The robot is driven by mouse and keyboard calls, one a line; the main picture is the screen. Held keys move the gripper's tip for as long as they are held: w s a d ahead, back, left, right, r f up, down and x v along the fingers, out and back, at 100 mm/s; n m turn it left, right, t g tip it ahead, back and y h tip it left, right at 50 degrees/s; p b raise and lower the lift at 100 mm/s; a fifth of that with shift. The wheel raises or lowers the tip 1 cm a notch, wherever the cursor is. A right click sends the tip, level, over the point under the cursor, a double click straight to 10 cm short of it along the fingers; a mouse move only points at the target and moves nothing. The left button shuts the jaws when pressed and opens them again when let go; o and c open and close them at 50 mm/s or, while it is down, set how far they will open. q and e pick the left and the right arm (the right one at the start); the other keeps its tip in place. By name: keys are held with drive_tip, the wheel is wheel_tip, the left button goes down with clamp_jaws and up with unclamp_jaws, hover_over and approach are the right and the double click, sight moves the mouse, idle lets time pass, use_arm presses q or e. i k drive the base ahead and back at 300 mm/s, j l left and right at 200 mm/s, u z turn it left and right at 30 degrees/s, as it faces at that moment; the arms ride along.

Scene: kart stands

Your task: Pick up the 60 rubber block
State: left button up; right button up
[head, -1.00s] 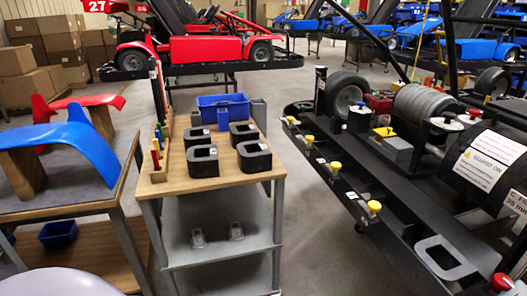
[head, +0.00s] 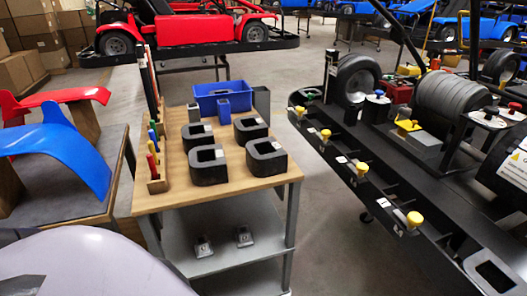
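Several black rubber blocks with square openings stand on the wooden top of a cart (head: 150,203). They are the front right block (head: 267,166), the front left block (head: 208,177), the back left block (head: 198,143) and the back right block (head: 250,137). Small white labels show on them, but the numbers are too small to read, so I cannot tell which one is the 60 block. Neither of my grippers is in view.
A blue bin (head: 222,93) and a small blue box (head: 224,112) stand behind the blocks. A tool rack (head: 157,180) lines the cart's left edge. A black machine bench (head: 400,215) stands to the right, a table with blue and red fenders (head: 75,160) to the left.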

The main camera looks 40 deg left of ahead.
sight(266, 157)
drive_tip(key=j+z, duration=0.15)
drive_tip(key=j, duration=0.55)
drive_tip(key=j+z, duration=0.15)
drive_tip(key=j, duration=0.5)
drive_tip(key=k, duration=0.05)
